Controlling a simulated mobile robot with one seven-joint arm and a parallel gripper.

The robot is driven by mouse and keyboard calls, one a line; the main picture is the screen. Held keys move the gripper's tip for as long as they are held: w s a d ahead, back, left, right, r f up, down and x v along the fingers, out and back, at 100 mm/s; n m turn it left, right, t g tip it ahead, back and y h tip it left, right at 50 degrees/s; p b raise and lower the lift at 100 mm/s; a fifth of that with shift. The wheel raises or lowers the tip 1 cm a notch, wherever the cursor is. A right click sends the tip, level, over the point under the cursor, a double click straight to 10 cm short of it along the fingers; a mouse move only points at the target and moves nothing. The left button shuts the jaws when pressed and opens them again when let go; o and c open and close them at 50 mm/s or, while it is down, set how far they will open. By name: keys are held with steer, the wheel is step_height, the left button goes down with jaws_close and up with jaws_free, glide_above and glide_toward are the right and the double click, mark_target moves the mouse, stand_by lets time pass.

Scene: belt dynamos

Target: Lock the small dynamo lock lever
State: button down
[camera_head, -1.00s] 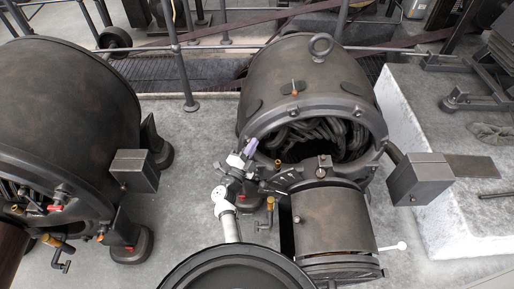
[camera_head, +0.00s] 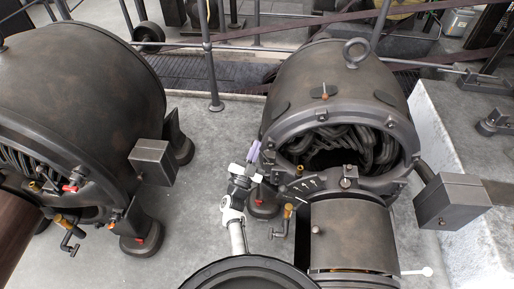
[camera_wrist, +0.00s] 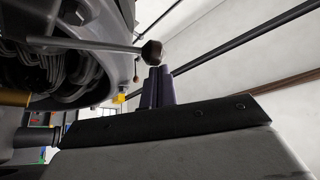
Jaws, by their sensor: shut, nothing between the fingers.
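The dynamo (camera_head: 335,95) in the middle of the head view is a dark round casing with an open front and coils inside. In the wrist view, a lever (camera_wrist: 85,44) with a thin metal rod and a dark faceted knob (camera_wrist: 152,52) crosses in front of the dynamo's rim (camera_wrist: 122,45). My gripper (camera_head: 254,151) is just left of the dynamo's front rim in the head view, its purple fingers pointing up. In the wrist view my gripper (camera_wrist: 160,70) is shut and empty, its tips close below the knob; I cannot tell whether they touch. I cannot make out the lever clearly in the head view.
A larger dynamo (camera_head: 75,95) stands at the left, with a dark box (camera_head: 153,162) on its side. Another box (camera_head: 450,201) juts out at the right. A railing post (camera_head: 211,60) stands behind. Bare floor (camera_head: 215,130) lies between the dynamos.

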steer(key=v, duration=0.7)
steer(key=shift+w, duration=0.1)
